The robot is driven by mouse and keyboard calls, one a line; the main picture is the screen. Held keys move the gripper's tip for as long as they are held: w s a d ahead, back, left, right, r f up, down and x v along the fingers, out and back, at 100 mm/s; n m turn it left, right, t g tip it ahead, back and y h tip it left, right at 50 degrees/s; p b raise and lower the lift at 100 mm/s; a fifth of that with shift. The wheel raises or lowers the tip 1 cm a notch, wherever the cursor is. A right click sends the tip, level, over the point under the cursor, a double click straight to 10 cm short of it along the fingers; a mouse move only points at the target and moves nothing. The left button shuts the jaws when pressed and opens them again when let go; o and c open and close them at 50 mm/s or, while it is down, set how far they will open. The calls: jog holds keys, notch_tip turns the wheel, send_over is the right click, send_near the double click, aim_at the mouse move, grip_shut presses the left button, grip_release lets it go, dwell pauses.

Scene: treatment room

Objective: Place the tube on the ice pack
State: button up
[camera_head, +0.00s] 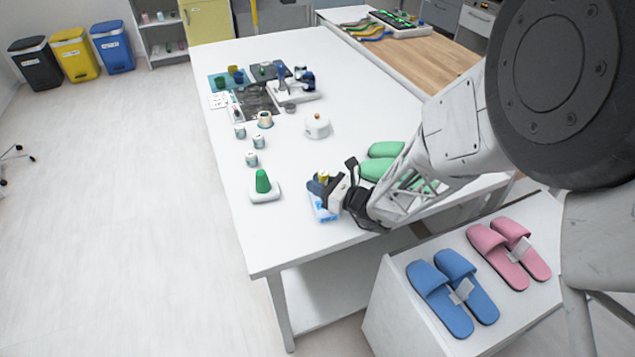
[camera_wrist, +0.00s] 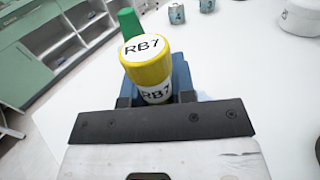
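The tube, with a yellow cap and a label reading RB7 (camera_wrist: 149,62), stands between my fingers in the wrist view. In the head view its yellow cap (camera_head: 323,176) shows at the gripper's tip. My gripper (camera_head: 322,185) is shut on the tube, near the table's front edge. The light blue and white ice pack (camera_head: 323,212) lies on the white table just below my gripper, partly hidden by it. In the wrist view, the fingers and tube cover most of the pack. I cannot tell whether the tube touches the pack.
A green cone on a white base (camera_head: 263,184) stands left of my gripper. Several small numbered jars (camera_head: 251,159), a white lidded pot (camera_head: 317,126) and green slippers (camera_head: 376,168) are on the table (camera_head: 285,235). The front left of the table is clear.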

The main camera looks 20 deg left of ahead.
jog(key=o, duration=0.5)
jog(key=shift+c, duration=0.2)
jog(key=shift+r, duration=0.15)
jog(key=shift+s+d, duration=0.3)
jog(key=shift+d, duration=1.65)
jog(key=shift+s+d, duration=0.35)
jog(key=shift+d, duration=1.65)
jog(key=shift+s+d, duration=0.3)
jog(key=shift+d, duration=1.65)
jog(key=shift+r, duration=0.1)
jog(key=s+d+r+n+g+h, duration=0.55)
jog(key=s+d+r+n, duration=0.35)
jog(key=r, duration=0.3)
jog(key=s+d+r+n+t+h, duration=0.1)
jog(key=s+d+r+n+h, duration=0.2)
jog(key=d, duration=0.4)
jog(key=s+d+r+n+t+h, duration=0.2)
jog(key=s+d+r+n+h, duration=0.2)
jog(key=d, duration=0.4)
jog(key=s+d+r+n+t+h, duration=0.2)
jog(key=s+d+r+n+h, duration=0.1)
jog(key=d, duration=0.4)
jog(key=s+r+h, duration=0.1)
jog(key=s+h, duration=0.1)
jog(key=shift+s+d+r+n, duration=0.25)
jog(key=shift+s+d+n, duration=0.05)
jog(key=shift+s+d, duration=0.05)
